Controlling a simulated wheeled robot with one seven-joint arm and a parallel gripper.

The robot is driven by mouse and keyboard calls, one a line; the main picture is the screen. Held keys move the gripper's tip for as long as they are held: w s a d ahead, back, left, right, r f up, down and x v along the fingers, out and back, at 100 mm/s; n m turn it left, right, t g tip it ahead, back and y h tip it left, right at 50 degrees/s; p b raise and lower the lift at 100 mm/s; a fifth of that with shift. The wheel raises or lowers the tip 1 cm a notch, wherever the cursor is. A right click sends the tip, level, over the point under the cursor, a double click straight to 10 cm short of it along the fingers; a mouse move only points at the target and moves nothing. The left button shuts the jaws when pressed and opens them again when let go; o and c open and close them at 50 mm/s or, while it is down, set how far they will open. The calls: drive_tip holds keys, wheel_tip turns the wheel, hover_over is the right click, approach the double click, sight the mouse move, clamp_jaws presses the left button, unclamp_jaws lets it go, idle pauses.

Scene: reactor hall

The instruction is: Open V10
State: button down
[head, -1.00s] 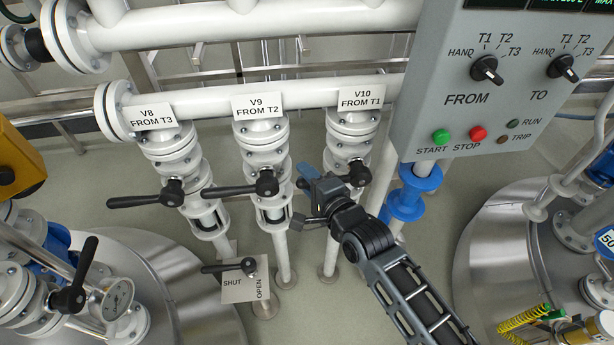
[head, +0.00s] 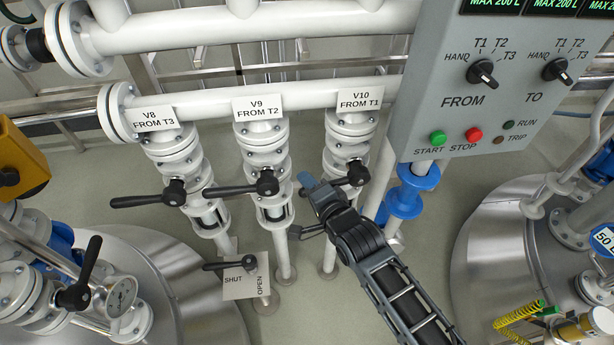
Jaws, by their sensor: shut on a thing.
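The V10 valve (head: 347,130) is a white flanged valve under the sign "V10 FROM T1" (head: 360,98), on the right of a row of three. Its black handle hub (head: 358,174) shows just right of my gripper. My gripper (head: 316,190) is at the left of this hub, shut on the V10 handle. My arm reaches in from the lower right.
The V9 handle (head: 238,188) and V8 handle (head: 148,198) point left. A SHUT/OPEN plate (head: 242,284) with a black lever stands below V9. The grey control box (head: 450,120) and a blue pipe fitting (head: 408,195) are close on the right.

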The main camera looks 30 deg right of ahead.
drive_tip(key=s+d+f+n+g+h+b, duration=0.1)
drive_tip(key=d+f+n+h+b, duration=0.1)
drive_tip(key=d+n+b, duration=0.1)
drive_tip(key=s+d+f+n+g+h+b, duration=0.1)
drive_tip(key=d+f+n+h+b, duration=0.1)
drive_tip(key=d+f+n+b, duration=0.1)
drive_tip(key=s+d+f+n+g+h+b, duration=0.1)
drive_tip(key=d+f+n+h+b, duration=0.1)
drive_tip(key=d+f+b, duration=0.1)
drive_tip(key=shift+s+d+f+n+b, duration=0.25)
drive_tip(key=shift+d+n+b, duration=0.2)
drive_tip(key=shift+b, duration=0.5)
drive_tip(key=shift+s+d+r+n+h+b, duration=0.1)
drive_tip(key=shift+d+n+h+b, duration=0.3)
drive_tip(key=shift+d, duration=0.15)
drive_tip(key=c, duration=1.1)
unclamp_jaws()
drive_tip(key=shift+c, duration=0.2)
drive_tip(key=shift+o, duration=1)
drive_tip(key=shift+r, duration=0.15)
drive_tip(key=v, duration=0.7)
drive_tip(key=shift+s+a, duration=0.25)
drive_tip(key=shift+s, duration=0.05)
